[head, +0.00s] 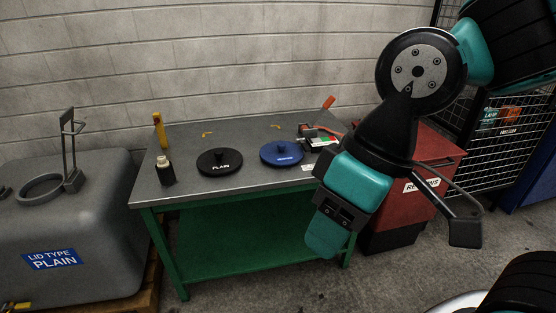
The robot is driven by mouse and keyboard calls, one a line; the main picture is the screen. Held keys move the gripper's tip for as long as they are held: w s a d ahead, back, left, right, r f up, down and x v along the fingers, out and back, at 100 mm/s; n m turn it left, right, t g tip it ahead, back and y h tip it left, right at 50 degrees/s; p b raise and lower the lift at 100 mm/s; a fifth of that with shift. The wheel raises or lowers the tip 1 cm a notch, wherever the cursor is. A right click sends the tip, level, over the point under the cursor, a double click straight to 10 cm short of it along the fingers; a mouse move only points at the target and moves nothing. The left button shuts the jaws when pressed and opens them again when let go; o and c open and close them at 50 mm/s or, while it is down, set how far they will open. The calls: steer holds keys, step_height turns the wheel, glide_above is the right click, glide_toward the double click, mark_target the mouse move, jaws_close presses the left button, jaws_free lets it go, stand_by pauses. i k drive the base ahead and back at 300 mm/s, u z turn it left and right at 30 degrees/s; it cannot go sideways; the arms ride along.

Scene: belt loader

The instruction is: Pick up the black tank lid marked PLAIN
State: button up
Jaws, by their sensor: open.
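The black tank lid (220,162) marked PLAIN lies flat on the left part of the grey bench top (245,135), its round knob upward. My gripper (400,228) hangs in front of and to the right of the bench, well apart from the lid. Its dark fingers are spread, with nothing between them that I can see. A blue lid (282,153) with a knob lies to the right of the black one; its lettering is too small to read.
A grey tank (100,215) labelled LID TYPE PLAIN, with an open round neck, stands left of the bench. A small bottle (165,171) and a yellow tool (160,130) are left of the black lid. A red bin (430,150) stands right, partly behind my arm.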

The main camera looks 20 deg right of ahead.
mark_target(218, 161)
steer(key=u, duration=0.75)
steer(key=i, duration=1.5)
steer(key=z, duration=0.65)
steer(key=i, duration=0.4)
steer(key=z, duration=0.3)
